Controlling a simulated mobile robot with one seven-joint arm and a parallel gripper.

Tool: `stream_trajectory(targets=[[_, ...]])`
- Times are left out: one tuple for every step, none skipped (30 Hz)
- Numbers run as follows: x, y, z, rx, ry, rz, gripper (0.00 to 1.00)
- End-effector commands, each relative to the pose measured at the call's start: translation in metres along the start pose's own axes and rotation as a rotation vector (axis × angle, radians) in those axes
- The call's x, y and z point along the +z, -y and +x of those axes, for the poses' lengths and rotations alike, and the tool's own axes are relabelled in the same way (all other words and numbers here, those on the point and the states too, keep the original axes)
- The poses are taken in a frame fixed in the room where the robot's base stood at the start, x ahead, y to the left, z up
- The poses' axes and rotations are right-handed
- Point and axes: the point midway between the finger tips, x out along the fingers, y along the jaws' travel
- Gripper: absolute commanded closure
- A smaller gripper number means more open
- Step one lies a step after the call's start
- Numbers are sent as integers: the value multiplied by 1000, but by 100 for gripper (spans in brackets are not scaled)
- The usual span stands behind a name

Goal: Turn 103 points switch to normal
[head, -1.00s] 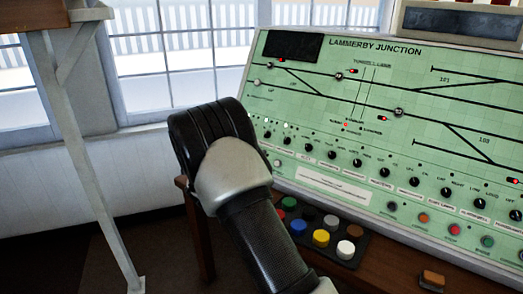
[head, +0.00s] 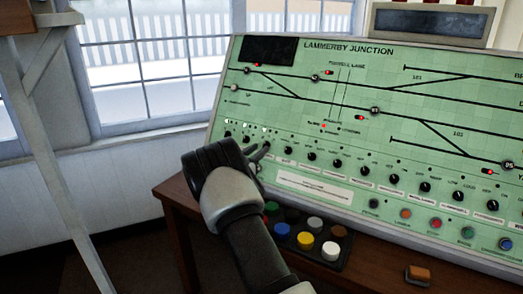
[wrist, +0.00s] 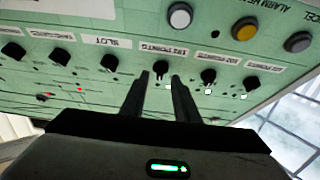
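The 103 points switch is a small black rotary knob (wrist: 160,69) on the green panel. In the wrist view its label appears upside down above it and is hard to read. My gripper (wrist: 161,79) is open, with its two dark fingers apart and pointing at this knob. The knob shows between the fingertips; I cannot tell whether they touch it. In the head view my gripper (head: 259,151) reaches the left part of the knob row, and its fingers partly hide the knobs there. The knob's pointer direction is too small to tell.
Similar black knobs stand close on both sides, one labelled slot (wrist: 109,63) and one for other points (wrist: 208,76). Push buttons (wrist: 180,16) lie near the row. A block of coloured buttons (head: 305,240) sits on the wooden desk (head: 180,196) below my arm.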

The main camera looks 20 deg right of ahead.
Motion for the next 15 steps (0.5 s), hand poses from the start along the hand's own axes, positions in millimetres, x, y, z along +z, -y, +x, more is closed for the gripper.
stream_trajectory(targets=[[1,0,8,1,-1,1,72],[1,0,12,1,-1,1,72],[1,0,17,1,0,1,72],[1,0,20,1,-1,1,72],[1,0,22,1,-1,1,72],[1,0,24,0,0,0,72],[1,0,26,0,0,0,72],[0,0,27,-1,0,0,72],[0,0,28,-1,0,0,72],[0,0,29,-1,0,0,72],[0,0,29,-1,1,0,72],[0,0,29,-1,1,0,72],[0,0,29,-1,1,0,72],[0,0,29,-1,1,0,72],[0,0,29,-1,1,0,72]])
